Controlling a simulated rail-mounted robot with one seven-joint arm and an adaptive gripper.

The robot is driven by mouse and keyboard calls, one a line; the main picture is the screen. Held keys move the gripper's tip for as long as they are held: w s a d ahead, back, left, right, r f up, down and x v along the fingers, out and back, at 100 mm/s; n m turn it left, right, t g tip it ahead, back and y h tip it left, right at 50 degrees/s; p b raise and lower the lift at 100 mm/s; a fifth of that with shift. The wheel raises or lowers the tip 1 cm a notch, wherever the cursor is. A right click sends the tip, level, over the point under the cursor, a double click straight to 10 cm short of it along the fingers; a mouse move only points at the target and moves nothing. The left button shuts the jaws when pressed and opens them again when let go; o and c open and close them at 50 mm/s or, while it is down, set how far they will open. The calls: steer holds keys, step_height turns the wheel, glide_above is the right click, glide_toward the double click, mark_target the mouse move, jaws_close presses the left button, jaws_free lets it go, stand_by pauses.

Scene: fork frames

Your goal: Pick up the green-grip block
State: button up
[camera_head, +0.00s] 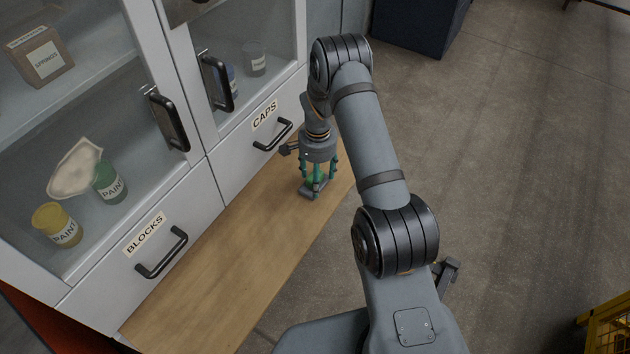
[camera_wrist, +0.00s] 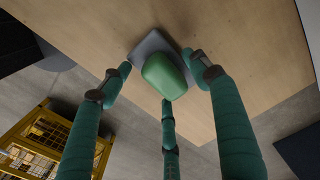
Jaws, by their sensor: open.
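The green-grip block (camera_wrist: 166,76) has a dark grey base and a rounded green grip on top. It sits on the wooden surface (camera_wrist: 235,40) and also shows in the head view (camera_head: 308,191), partly hidden by my fingers. My gripper (camera_head: 317,181) has three teal fingers and points down over the block. It is open. In the wrist view the fingertips are spread around the green grip, with gaps visible beside it. I cannot tell how far above the wooden surface the tips are.
A white cabinet stands along the wooden surface, with a drawer labelled CAPS (camera_head: 266,120) and one labelled BLOCKS (camera_head: 150,240). Their black handles stick out. Paint jars show behind glass doors. The wooden surface left of the block is clear. A yellow cage (camera_head: 610,330) stands at lower right.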

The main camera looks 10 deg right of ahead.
steer(key=shift+c, duration=0.9)
steer(key=c, duration=1.1)
steer(key=shift+w+r, duration=0.1)
steer(key=shift+r, duration=0.4)
step_height(320, 180, up, 2)
steer(key=shift+r+b, duration=0.25)
steer(key=shift+b, duration=0.3)
steer(key=s+d+r, duration=0.2)
steer(key=s, duration=0.1)
steer(key=s+d+r+b, duration=0.1)
steer(key=s+d+r, duration=0.2)
steer(key=s+d+r+b, duration=0.1)
steer(key=s+d+r, duration=0.1)
steer(key=d, duration=0.1)
steer(key=shift+s+r, duration=0.25)
steer(key=shift+s, duration=0.15)
